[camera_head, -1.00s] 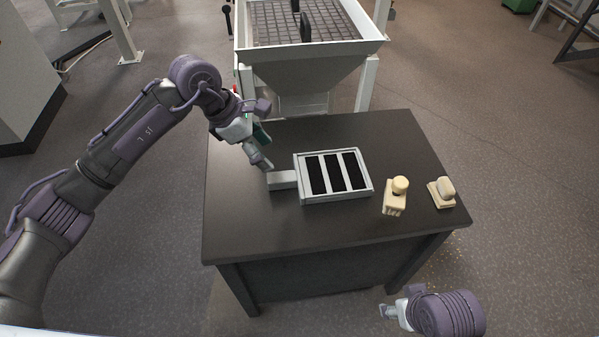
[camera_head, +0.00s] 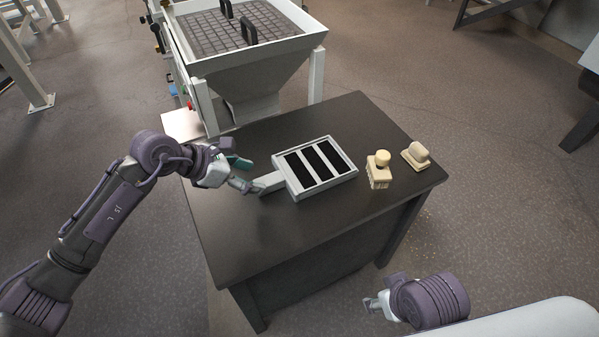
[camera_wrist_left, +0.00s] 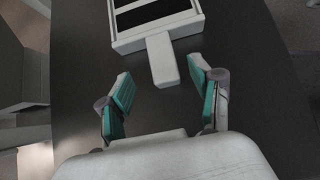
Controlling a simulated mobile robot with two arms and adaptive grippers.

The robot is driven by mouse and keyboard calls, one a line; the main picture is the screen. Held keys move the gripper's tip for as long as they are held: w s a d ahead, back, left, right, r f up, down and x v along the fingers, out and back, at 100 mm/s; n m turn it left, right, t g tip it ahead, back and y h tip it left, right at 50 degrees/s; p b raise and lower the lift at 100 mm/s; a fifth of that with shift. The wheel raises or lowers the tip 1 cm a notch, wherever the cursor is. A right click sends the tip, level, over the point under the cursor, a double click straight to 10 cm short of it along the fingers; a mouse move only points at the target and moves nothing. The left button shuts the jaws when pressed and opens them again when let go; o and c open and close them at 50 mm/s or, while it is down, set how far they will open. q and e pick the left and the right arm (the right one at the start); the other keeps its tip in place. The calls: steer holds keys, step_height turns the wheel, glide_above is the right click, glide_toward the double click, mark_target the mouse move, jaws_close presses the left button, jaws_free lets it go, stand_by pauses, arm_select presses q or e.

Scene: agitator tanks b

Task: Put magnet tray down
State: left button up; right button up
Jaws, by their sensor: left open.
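The magnet tray (camera_head: 346,176) is a light grey frame with black strips between pale bars and a block handle (camera_head: 268,182) on its left side. It lies on the dark table (camera_head: 257,232). My left gripper (camera_head: 245,174) is open at the handle's end. In the left wrist view the open fingers (camera_wrist_left: 160,93) are apart, and the handle (camera_wrist_left: 162,60) lies just beyond and between their tips, with clear gaps on both sides. The tray's near edge (camera_wrist_left: 126,46) shows at the top there. My right gripper (camera_head: 372,304) is in front of the table, away from the tray; its fingers are too small to read.
Right of the tray on the table stand a cream brush-like tool with a round knob (camera_head: 379,170) and a cream block with a handle (camera_head: 416,155). Behind the table is a hopper (camera_head: 250,75) with a grate and black handles. The table's front left is clear.

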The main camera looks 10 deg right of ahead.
mark_target(269, 179)
arm_select(q)
steer(key=x, duration=0.3)
steer(key=b+x, duration=0.1)
steer(key=x, duration=0.2)
steer(key=shift+s+d+r, duration=0.1)
steer(key=shift+d+r, duration=0.15)
steer(key=shift+r, duration=0.1)
jaws_close()
